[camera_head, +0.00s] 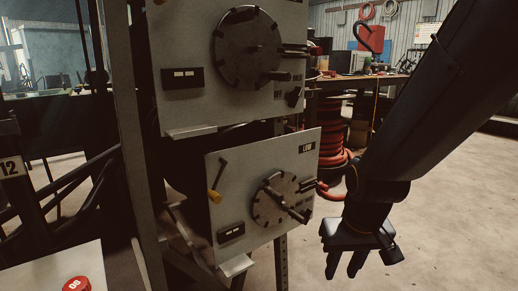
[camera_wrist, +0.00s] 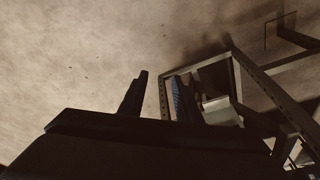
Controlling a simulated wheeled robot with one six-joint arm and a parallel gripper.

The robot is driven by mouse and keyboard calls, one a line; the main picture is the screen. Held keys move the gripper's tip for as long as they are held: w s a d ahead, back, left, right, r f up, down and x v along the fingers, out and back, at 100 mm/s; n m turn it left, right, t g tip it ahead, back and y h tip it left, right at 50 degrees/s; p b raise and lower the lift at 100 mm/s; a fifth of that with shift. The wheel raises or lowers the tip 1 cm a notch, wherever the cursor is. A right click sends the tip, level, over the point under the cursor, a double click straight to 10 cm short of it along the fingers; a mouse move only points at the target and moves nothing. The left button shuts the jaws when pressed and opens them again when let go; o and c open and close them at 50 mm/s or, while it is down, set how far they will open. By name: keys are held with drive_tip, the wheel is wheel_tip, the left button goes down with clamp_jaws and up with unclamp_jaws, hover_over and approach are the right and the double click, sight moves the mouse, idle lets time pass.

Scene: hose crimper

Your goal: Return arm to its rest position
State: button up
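My gripper (camera_head: 345,264) hangs at the end of my dark arm on the right of the head view, fingers pointing down over bare floor. It is right of the lower crimper panel (camera_head: 228,170) and apart from it. In the wrist view, the two fingers (camera_wrist: 155,98) stand apart with nothing between them. The lower panel is tilted and carries a round dial (camera_head: 268,209) and a yellow-tipped lever (camera_head: 214,196). The upper panel (camera_head: 178,45) has a larger round dial (camera_head: 236,55).
A metal frame (camera_head: 126,120) holds the panels; its legs and bars (camera_wrist: 255,85) show in the wrist view. A red hose reel (camera_head: 332,125) and a workbench (camera_head: 365,80) stand behind. A red button (camera_head: 77,284) is at lower left. The floor (camera_head: 440,210) at right is clear.

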drive_tip(key=s+a+r+n+g, duration=0.2)
drive_tip(key=s+a+r+n, duration=0.3)
drive_tip(key=s+a, duration=0.65)
drive_tip(key=d+r+m+p, duration=0.5)
drive_tip(key=d+r+p, duration=0.7)
drive_tip(key=p, duration=1.1)
wheel_tip(320, 180, up, 5)
drive_tip(key=shift+w+d+f, duration=0.15)
drive_tip(key=shift+d, duration=0.2)
drive_tip(key=shift+m, duration=0.3)
